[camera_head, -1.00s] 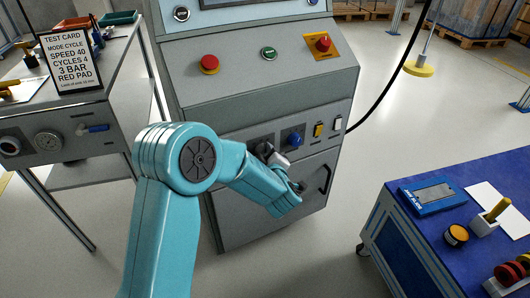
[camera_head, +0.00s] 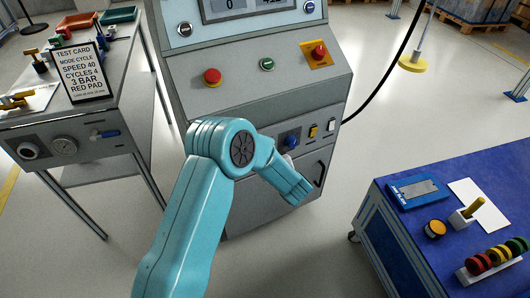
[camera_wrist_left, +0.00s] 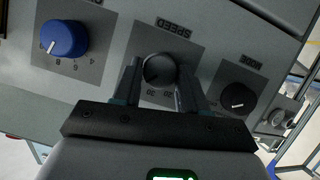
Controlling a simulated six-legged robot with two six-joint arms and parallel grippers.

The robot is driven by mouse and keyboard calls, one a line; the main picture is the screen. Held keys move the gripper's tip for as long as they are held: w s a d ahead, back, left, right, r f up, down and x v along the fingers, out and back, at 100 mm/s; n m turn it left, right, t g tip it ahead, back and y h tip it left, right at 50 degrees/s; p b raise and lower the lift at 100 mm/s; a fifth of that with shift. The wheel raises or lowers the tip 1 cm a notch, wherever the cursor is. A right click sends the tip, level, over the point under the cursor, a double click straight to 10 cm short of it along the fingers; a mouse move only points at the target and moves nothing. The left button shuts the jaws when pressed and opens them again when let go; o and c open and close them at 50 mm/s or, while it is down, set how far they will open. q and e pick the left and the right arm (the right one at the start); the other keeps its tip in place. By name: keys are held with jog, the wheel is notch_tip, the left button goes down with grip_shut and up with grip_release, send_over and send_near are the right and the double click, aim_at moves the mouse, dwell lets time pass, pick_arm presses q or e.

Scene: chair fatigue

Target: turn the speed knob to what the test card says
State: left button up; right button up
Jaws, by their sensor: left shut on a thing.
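The speed knob (camera_wrist_left: 160,70) is dark and round, on a grey plate labelled SPEED in the left wrist view. My left gripper (camera_wrist_left: 161,84) has its fingers on either side of the knob and is shut on it. The pointer setting is too dark to read. In the head view my teal left arm hides the knob and most of the gripper. The test card (camera_head: 81,72) stands on the bench at left and reads mode cycle, speed 40, cycles 4, 3 bar, red pad. My right gripper is not in view.
A blue knob (camera_wrist_left: 64,38) and the mode knob (camera_wrist_left: 238,97) flank the speed knob. Red stop button (camera_head: 212,76), green button (camera_head: 267,64) and another red button (camera_head: 319,52) sit higher on the machine. A blue-topped cart (camera_head: 400,225) stands at right, with free floor between.

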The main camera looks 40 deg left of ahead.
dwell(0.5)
pick_arm(q)
jog(key=o, duration=1)
jog(key=shift+o, duration=0.2)
jog(key=p+v, duration=0.2)
jog(key=v, duration=1.4)
jog(key=shift+d+p, duration=0.2)
jog(key=shift+p, duration=0.2)
jog(key=shift+a, duration=0.1)
